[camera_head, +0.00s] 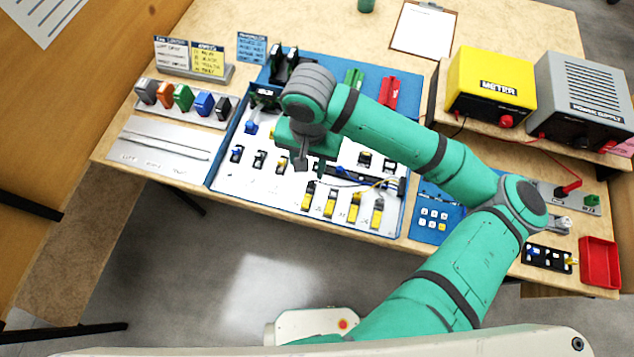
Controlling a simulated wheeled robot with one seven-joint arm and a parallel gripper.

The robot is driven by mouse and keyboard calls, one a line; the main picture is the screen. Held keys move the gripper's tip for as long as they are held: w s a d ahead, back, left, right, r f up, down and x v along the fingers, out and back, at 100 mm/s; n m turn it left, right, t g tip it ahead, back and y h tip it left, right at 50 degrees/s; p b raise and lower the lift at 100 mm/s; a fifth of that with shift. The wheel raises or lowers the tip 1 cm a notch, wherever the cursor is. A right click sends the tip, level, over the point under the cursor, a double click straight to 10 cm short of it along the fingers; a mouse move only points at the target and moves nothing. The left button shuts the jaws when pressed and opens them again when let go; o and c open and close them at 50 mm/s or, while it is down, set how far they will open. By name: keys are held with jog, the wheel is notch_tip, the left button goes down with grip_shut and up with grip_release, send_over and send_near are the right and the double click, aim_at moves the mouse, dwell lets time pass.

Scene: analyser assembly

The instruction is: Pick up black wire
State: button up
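A black wire (345,172) appears to lie across the white assembly board (232,188), just right of my gripper. A thin blue and a yellow wire run close to it, and its left part is hard to make out. Another thin dark lead (461,127) hangs at the front of the yellow meter (490,85). My gripper (301,164) points down over the middle of the board, left of the wire on the board. Its fingers are small and dark here, so whether they are open or shut is unclear. My arm hides part of the board's back.
Several coloured connectors (183,97) stand on a grey rack at the left. Yellow-black blocks (353,208) line the board's front. A grey power supply (585,95) stands at the back right, a red tray (599,262) at the right. A clipboard (423,30) lies at the back.

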aim_at(311, 183)
notch_tip(311, 183, down, 10)
jog(key=shift+w+d, duration=0.15)
dwell(0.7)
jog(key=shift+c, duration=0.2)
grip_shut()
